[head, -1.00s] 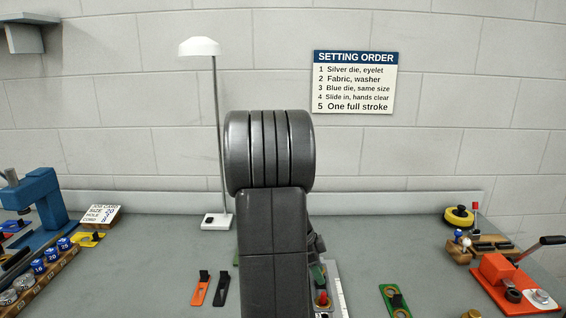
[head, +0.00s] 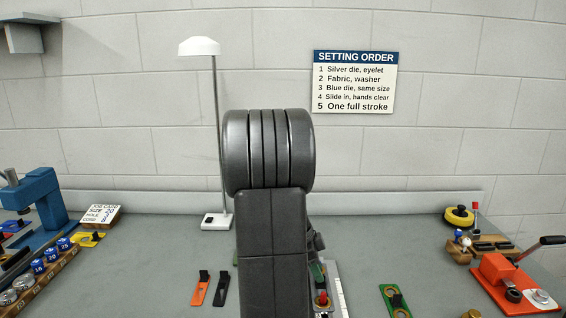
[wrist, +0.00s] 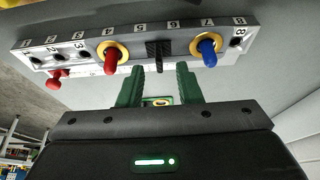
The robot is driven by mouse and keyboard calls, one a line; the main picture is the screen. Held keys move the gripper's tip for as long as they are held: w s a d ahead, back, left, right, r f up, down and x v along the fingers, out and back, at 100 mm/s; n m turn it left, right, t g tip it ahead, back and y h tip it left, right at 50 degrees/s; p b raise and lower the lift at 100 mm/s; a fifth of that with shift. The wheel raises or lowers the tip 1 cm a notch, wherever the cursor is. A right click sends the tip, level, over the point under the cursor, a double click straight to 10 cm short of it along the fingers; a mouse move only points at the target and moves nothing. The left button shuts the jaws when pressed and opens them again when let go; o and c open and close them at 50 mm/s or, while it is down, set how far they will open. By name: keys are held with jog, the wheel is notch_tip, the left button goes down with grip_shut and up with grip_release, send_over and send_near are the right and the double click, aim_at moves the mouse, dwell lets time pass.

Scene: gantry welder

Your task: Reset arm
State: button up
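My gripper (wrist: 160,90) shows in the wrist view with two green fingers apart and nothing visible between them. Its fingertips point toward a numbered rail (wrist: 130,48) marked 1 to 8. The rail carries a red peg (wrist: 112,58) and a blue peg (wrist: 208,52), each in a brass ring, with a dark ribbed piece (wrist: 159,52) between them. In the head view my arm stands upright in the middle and hides most of the gripper and the rail.
On the bench (head: 390,240) are an orange tag (head: 200,290), a black tag (head: 221,289) and a green plate (head: 396,300). A blue press (head: 35,200) and a rack of dies (head: 40,275) stand left. A red lever tool (head: 515,285) stands right. A lamp (head: 217,140) rises behind.

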jog(key=v, duration=1.2)
jog(key=x, duration=1.3)
jog(key=shift+d+f, duration=0.2)
jog(key=shift+f, duration=0.15)
notch_tip(320, 180, up, 3)
jog(key=p, duration=0.3)
jog(key=shift+f, duration=0.15)
notch_tip(320, 180, up, 4)
jog(key=p, duration=0.3)
jog(key=shift+f, duration=0.25)
jog(key=shift+r, duration=0.5)
